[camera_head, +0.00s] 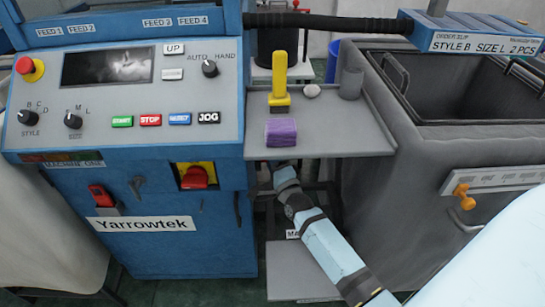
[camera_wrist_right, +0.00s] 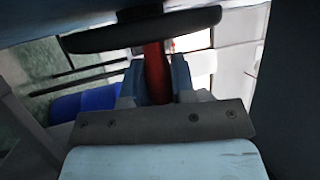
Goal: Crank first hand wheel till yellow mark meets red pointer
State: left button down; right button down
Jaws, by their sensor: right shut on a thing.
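In the right wrist view my right gripper (camera_wrist_right: 157,84) is shut on a red upright handle (camera_wrist_right: 155,66). A dark, flat round wheel (camera_wrist_right: 140,32), seen nearly edge-on, crosses just beyond the fingers, and the handle meets it. In the head view my right arm reaches in under the grey shelf, and the shelf hides the gripper and the wheel. I can make out neither a yellow mark nor a red pointer in either view. My left gripper is not in view.
The grey shelf (camera_head: 350,140) above my right forearm carries a purple block (camera_head: 281,132), a yellow-handled tool (camera_head: 279,75) and a pale stone-like lump (camera_head: 312,91). The blue machine (camera_head: 170,245) stands left; a grey bin (camera_head: 390,170) stands right. A blue object (camera_wrist_right: 85,102) shows in the wrist view.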

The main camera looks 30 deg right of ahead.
jog(key=shift+r, duration=0.1)
jog(key=c, duration=1)
grip_release()
jog(key=shift+o, duration=0.2)
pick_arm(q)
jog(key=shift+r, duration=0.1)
pick_arm(e)
jog(key=shift+s, duration=0.2)
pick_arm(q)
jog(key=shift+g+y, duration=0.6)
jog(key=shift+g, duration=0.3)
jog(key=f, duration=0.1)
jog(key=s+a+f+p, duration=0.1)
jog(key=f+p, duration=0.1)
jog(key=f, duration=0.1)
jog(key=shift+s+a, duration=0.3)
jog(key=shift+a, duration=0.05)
pick_arm(e)
jog(key=v, duration=1.3)
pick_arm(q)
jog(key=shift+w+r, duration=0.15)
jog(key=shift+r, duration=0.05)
pick_arm(e)
jog(key=shift+s, duration=0.1)
